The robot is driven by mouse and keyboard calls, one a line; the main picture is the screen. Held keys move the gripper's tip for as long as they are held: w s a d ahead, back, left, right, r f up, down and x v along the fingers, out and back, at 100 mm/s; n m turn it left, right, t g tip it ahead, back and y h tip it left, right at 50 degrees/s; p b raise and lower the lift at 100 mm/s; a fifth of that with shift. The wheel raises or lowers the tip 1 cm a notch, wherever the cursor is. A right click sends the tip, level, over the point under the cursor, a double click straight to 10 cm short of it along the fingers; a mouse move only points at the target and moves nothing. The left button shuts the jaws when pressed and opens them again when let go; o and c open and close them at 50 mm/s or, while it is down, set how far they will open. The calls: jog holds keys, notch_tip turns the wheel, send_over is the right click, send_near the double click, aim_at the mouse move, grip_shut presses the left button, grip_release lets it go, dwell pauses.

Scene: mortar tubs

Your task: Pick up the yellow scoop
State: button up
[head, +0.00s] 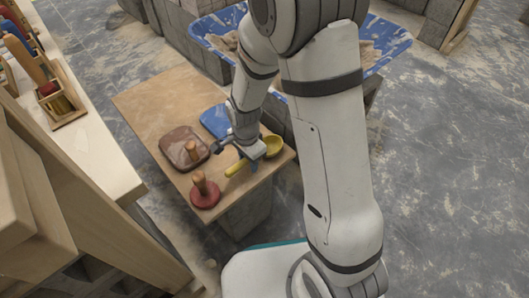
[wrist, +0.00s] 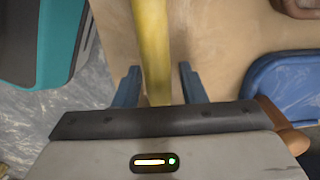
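The yellow scoop (head: 272,147) lies on a wooden board, its round bowl near the board's right edge and its handle pointing to the lower left. My gripper (head: 237,156) is over the handle, low above the board. In the wrist view, the yellow handle (wrist: 151,35) runs between the two blue fingers of my gripper (wrist: 158,68). The fingers are open, with a gap on each side of the handle, wider on the right. The scoop's bowl is out of the wrist view. My arm hides part of the board behind it.
The wooden board (head: 150,98) also holds a brown float (head: 172,141), a blue float (head: 213,118) and a red round tool (head: 206,200) with a wooden handle, all close to my gripper. A blue mortar tub (head: 213,26) stands behind. The board's far left is clear.

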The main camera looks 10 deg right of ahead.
grip_shut()
jog(key=shift+r, duration=0.1)
dwell(0.5)
